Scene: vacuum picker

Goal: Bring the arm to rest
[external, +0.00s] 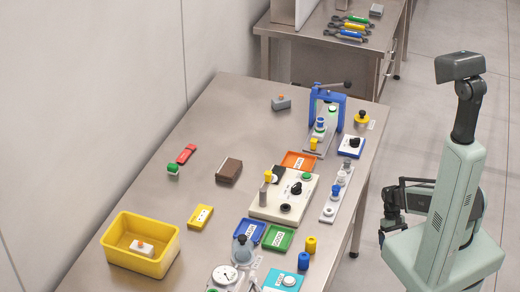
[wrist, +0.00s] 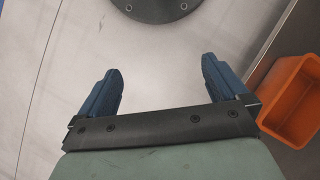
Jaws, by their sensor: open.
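My gripper (wrist: 161,78) is open in the wrist view, with its two blue fingers well apart and nothing between them. Pale floor shows below and beyond the fingers. In the external view my arm is folded close to my body at the right, off the table's right side. The gripper (external: 382,236) hangs low there, small and dark, clear of the tabletop and holding nothing that I can see.
The steel table (external: 225,115) carries a yellow bin (external: 112,254), a blue press frame (external: 341,112), a cream control box (external: 262,208) and several small parts. Another bench (external: 282,32) stands behind. In the wrist view an orange bin (wrist: 271,112) is right of the fingers.

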